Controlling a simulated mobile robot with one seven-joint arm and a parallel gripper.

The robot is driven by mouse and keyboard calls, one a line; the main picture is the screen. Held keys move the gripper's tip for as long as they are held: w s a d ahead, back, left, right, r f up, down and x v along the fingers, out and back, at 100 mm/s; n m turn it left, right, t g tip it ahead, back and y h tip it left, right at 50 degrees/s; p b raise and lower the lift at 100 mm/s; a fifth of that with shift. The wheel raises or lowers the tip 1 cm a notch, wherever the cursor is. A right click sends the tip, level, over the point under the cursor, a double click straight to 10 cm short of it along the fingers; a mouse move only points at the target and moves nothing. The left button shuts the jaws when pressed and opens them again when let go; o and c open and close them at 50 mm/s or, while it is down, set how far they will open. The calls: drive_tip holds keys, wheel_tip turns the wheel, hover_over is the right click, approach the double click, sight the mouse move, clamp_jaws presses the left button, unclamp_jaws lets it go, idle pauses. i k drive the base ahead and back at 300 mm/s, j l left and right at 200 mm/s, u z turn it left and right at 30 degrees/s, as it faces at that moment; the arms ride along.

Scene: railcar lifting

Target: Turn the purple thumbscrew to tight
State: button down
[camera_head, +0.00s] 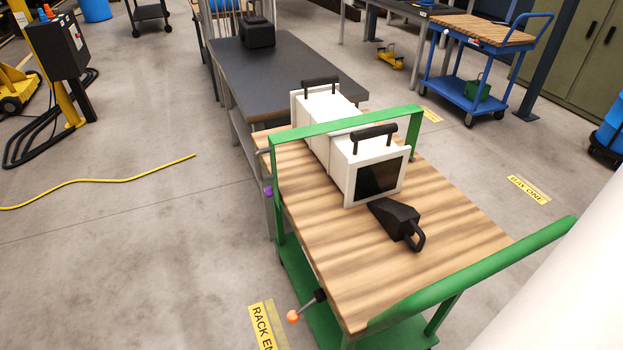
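A small purple piece, which looks like the purple thumbscrew (268,191), shows at the left side of the green-framed cart, beside the green upright and just below the wooden top's level. It is only a few pixels across, so its turn position cannot be told. My gripper is not in this view.
The cart's wooden top (450,237) carries a long white unit (369,178) and a black wedge-shaped piece (396,217). A green rail (480,272) crosses the near end. An orange-tipped lever (293,316) sticks out left. A dark bench (260,72) stands behind. The left floor is mostly clear.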

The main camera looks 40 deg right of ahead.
sight(269, 192)
drive_tip(key=i+j+z, duration=0.1)
drive_tip(key=i+z, duration=0.2)
drive_tip(key=z, duration=0.15)
drive_tip(key=i+j+z, duration=0.25)
drive_tip(key=z, duration=0.2)
drive_tip(key=i+j+u, duration=0.2)
drive_tip(key=u, duration=0.25)
